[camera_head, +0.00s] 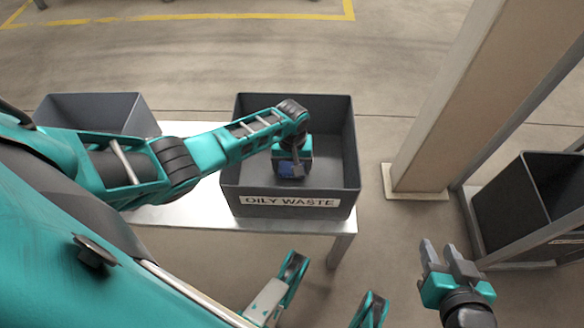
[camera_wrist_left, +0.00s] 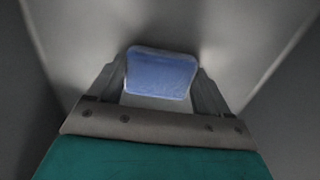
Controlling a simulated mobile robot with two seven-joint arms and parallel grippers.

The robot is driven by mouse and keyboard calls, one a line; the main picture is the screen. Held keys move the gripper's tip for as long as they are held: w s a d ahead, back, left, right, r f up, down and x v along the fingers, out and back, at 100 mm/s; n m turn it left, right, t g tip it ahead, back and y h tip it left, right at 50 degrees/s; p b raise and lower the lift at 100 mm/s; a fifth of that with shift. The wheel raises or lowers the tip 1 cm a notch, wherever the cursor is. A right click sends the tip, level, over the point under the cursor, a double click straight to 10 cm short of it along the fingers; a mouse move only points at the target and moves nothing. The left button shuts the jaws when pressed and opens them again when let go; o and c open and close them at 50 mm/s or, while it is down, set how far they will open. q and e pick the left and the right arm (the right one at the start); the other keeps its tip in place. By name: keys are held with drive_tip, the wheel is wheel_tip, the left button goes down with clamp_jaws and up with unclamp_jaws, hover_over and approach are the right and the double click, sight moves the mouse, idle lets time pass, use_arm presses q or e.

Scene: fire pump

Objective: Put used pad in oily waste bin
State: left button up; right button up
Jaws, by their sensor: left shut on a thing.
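The oily waste bin (camera_head: 290,203) is a dark grey open box with a white "OILY WASTE" label on its front wall. It stands on a metal table. My left gripper (camera_head: 291,172) points down inside the bin's opening and is shut on the blue used pad (camera_head: 288,169). In the left wrist view the pad (camera_wrist_left: 161,74) sits between the two fingers (camera_wrist_left: 160,85), with grey bin walls around it. I cannot tell how far the pad is above the bin floor. My right gripper (camera_head: 452,262) is at the lower right, away from the bin, with its fingers pointing up.
Another grey bin (camera_head: 98,108) stands on the table (camera_head: 180,213) at the left, partly behind my left arm. A beige column (camera_head: 455,110) rises right of the table. A dark bin (camera_head: 520,205) sits in a metal frame at the far right. The floor behind is clear.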

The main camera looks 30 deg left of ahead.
use_arm(q)
drive_tip(key=shift+r, duration=0.1)
drive_tip(key=shift+f, duration=0.25)
drive_tip(key=o, duration=0.9)
drive_tip(key=shift+o, duration=0.2)
drive_tip(key=shift+r, duration=0.15)
